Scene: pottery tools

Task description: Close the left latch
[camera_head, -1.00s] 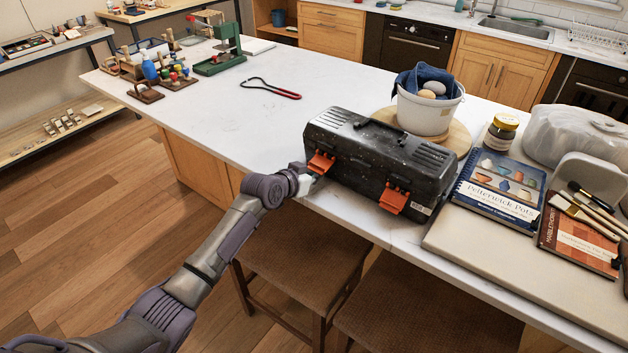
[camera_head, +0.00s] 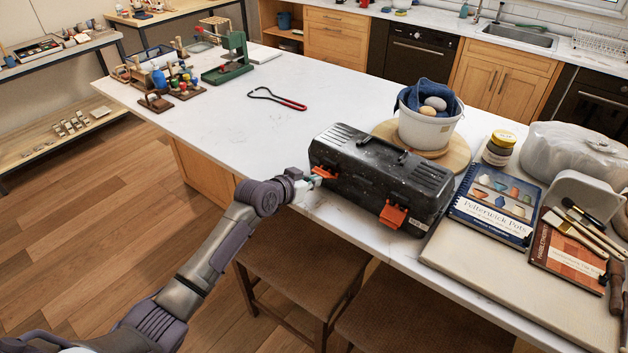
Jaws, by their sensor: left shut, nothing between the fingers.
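The black, speckled toolbox (camera_head: 372,178) stands on the white counter with its lid down. Its orange left latch (camera_head: 326,173) sticks out from the front face near the left end and looks flat and foreshortened. The orange right latch (camera_head: 394,215) slants out and down from the front face. My left gripper (camera_head: 314,181) is shut and empty, right at the left latch, at its lower left side. Its fingertips are small here, and I cannot tell whether they touch the latch. My right gripper is out of view.
A white bucket (camera_head: 427,131) with a blue cloth stands on a round wooden board behind the toolbox. A blue book (camera_head: 492,205) lies to the right. Brown stools (camera_head: 300,248) stand below the counter's front edge. The counter left of the toolbox is mostly clear.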

